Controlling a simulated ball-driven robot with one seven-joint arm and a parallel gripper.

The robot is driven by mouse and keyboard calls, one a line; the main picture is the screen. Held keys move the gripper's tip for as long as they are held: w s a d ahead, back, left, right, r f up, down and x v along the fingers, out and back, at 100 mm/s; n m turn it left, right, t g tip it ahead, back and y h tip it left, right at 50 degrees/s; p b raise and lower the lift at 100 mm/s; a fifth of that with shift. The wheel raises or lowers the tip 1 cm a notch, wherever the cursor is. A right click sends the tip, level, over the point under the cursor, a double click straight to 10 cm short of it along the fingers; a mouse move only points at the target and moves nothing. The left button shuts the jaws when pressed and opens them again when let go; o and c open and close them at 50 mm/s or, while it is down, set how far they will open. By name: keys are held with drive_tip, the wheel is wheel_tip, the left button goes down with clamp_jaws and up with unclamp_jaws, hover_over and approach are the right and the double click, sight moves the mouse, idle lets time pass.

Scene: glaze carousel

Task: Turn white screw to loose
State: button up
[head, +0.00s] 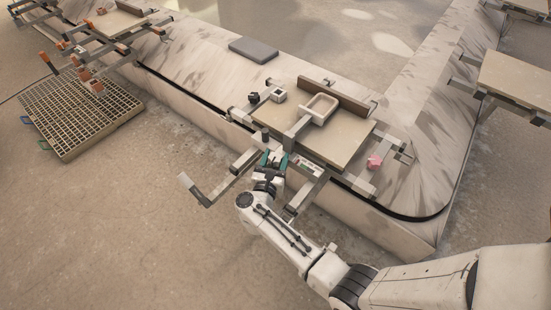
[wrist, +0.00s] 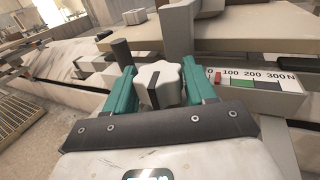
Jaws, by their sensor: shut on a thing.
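The white screw (wrist: 158,84) is a lobed white knob with a dark stripe down its near side, seen in the wrist view. My gripper (head: 273,160) is at the front edge of the clamped board in the head view. In the wrist view its teal fingers (wrist: 160,92) stand on either side of the knob and are shut on it. A white force scale (wrist: 255,80) marked 0 to 300 N sits right of the knob. Its red mark (wrist: 217,77) is near the low end. In the head view the knob is hidden by my gripper.
The beige board (head: 345,143) carries a small tray (head: 320,108) and sits in metal clamp arms on the carousel. A pink lump (head: 374,162) and a grey slab (head: 253,50) lie on the carousel. A slatted pallet (head: 80,115) is on the floor at left.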

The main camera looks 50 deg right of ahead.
drive_tip(key=shift+n+t+y, duration=0.3)
drive_tip(key=shift+n+t, duration=0.1)
drive_tip(key=shift+t, duration=0.2)
drive_tip(key=shift+d+n+t+y, duration=0.1)
drive_tip(key=shift+n+t+y, duration=0.75)
drive_tip(key=shift+t, duration=0.25)
drive_tip(key=n+t+y+b, duration=0.3)
drive_tip(key=t+y, duration=0.1)
drive_tip(key=shift+f+n, duration=0.25)
drive_tip(key=shift+n, duration=0.1)
drive_tip(key=n+t+y+b, duration=0.2)
drive_tip(key=n+y+b, duration=0.1)
drive_tip(key=y+b, duration=0.1)
drive_tip(key=shift+r, duration=0.15)
drive_tip(key=shift+y+b, duration=0.25)
drive_tip(key=shift+b, duration=0.1)
drive_tip(key=shift+n+y+b, duration=0.5)
drive_tip(key=shift+y+b, duration=0.05)
drive_tip(key=shift+y, duration=0.05)
drive_tip(key=shift+r+n+t+y+b, duration=0.15)
drive_tip(key=shift+n+t+y+b, duration=0.25)
drive_tip(key=shift+y+b, duration=0.25)
drive_tip(key=shift+w, duration=0.1)
